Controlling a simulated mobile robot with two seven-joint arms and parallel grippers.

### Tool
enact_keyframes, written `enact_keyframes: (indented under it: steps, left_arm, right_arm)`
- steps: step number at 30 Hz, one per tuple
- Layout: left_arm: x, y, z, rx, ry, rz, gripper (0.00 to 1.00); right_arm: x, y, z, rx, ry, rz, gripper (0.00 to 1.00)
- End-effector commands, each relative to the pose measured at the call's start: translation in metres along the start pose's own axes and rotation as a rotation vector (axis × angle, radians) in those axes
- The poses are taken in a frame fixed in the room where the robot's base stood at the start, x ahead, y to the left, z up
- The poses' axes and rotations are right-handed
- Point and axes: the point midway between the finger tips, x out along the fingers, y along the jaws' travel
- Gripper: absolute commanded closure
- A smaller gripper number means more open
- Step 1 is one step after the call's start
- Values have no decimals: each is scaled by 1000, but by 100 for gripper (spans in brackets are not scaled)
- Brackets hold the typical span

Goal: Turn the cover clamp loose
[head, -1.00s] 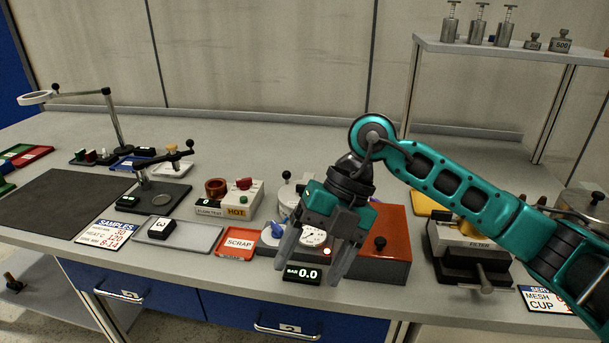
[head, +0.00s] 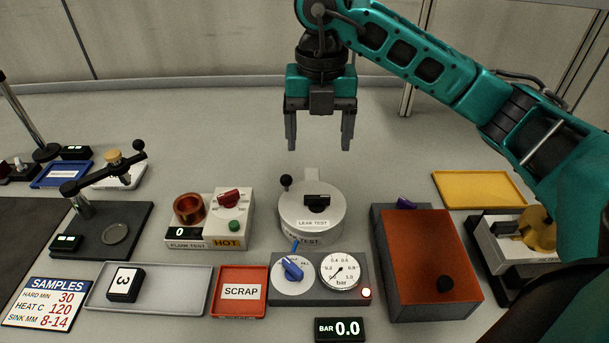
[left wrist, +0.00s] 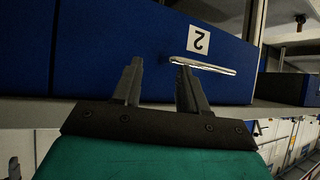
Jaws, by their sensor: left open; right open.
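The leak test pot (head: 311,229) is a round light-grey vessel with a flat cover in the middle of the bench in the head view. On its cover sits a black clamp knob (head: 317,203), and a black ball-ended lever (head: 286,182) stands at its left rim. My right gripper (head: 319,146) is open and empty, fingers pointing down. In the picture it is above the pot, apart from the knob. My left gripper (left wrist: 158,65) shows only in the left wrist view, open and empty before a blue drawer front (left wrist: 100,45).
A panel with a blue knob and gauge (head: 340,271) stands in front of the pot. The flow test unit (head: 218,222) is to its left, and a rust-red-topped box (head: 424,250) to its right. The bench behind the pot is clear. A drawer handle (left wrist: 203,65) is near my left fingers.

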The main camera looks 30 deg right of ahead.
Motion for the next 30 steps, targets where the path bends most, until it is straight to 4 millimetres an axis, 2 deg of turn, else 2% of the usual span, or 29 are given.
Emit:
enact_keyframes:
  steps: [5, 12, 18, 24, 30]
  left_arm:
    - [-1, 1, 3, -1, -6, 1, 57]
    - [-2, 2, 7, -2, -14, 3, 57]
    - [-2, 2, 7, -2, -14, 4, 57]
    - [-2, 2, 7, -1, -14, 4, 57]
    - [-1, 2, 5, -1, -10, 4, 57]
  right_arm:
    - [20, 0, -1, -3, 5, -2, 21]
    - [70, 0, -1, -1, 5, -3, 21]
    - [106, 0, -1, -2, 3, -1, 21]
    - [124, 0, -1, -2, 2, 0, 21]
    - [127, 1, -1, -3, 1, 1, 21]
